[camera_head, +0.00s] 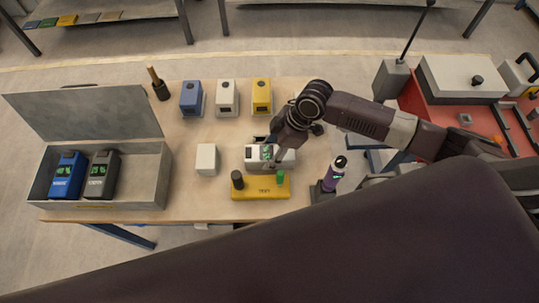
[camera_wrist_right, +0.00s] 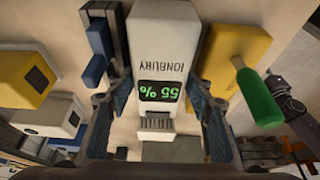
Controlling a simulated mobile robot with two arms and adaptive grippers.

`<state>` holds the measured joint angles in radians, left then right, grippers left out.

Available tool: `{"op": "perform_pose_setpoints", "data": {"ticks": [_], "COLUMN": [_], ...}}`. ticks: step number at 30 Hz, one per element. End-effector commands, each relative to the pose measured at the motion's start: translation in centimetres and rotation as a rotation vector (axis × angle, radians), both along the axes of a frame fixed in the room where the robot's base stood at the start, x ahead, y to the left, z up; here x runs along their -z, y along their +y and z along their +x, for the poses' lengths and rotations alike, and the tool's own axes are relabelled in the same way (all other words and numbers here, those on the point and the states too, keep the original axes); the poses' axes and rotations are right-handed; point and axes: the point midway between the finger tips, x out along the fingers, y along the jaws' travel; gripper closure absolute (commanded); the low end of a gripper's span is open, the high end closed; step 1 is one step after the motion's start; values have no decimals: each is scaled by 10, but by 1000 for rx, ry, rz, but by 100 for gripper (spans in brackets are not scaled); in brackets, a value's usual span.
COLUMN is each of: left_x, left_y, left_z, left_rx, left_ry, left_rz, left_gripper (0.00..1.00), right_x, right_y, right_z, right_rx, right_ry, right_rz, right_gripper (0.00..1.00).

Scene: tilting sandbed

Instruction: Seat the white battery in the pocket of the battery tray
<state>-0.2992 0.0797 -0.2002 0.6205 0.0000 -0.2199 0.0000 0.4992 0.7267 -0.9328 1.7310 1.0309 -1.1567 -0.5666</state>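The white battery (camera_head: 254,153) lies level near the table's middle, behind a yellow block. It also shows in the right wrist view (camera_wrist_right: 153,55), with "IONBURY" and a green 55% display. My right gripper (camera_wrist_right: 159,80) has one finger along each long side of it, and the pads appear to touch it. In the head view the right gripper (camera_head: 268,148) partly covers the battery. An open grey metal case (camera_head: 148,180) at left holds a blue battery (camera_head: 67,176) and a dark battery (camera_head: 101,175). I cannot tell for sure which thing is the battery tray. My left gripper is not in view.
The yellow block (camera_head: 260,192) has a black knob and a green knob. Blue (camera_head: 191,98), white (camera_head: 227,97) and yellow (camera_head: 262,96) units stand behind. A white block (camera_head: 206,159) stands left of the battery.

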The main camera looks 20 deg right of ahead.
Motion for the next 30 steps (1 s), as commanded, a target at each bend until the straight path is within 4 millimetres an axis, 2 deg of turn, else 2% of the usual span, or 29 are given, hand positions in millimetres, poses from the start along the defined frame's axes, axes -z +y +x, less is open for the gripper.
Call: {"op": "perform_pose_setpoints", "data": {"ticks": [2,13,26,30], "left_x": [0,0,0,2], "left_y": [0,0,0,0], "left_z": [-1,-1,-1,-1], "left_rx": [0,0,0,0], "left_ry": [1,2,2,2], "left_rz": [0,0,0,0], "left_gripper": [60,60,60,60], "right_x": [0,-1,-5,-12], "right_y": [0,0,1,1], "right_z": [0,0,2,3], "right_rx": [0,0,1,0], "right_ry": [0,0,-6,-7], "right_rz": [0,0,5,5], "right_gripper": [60,100,100,100]}}
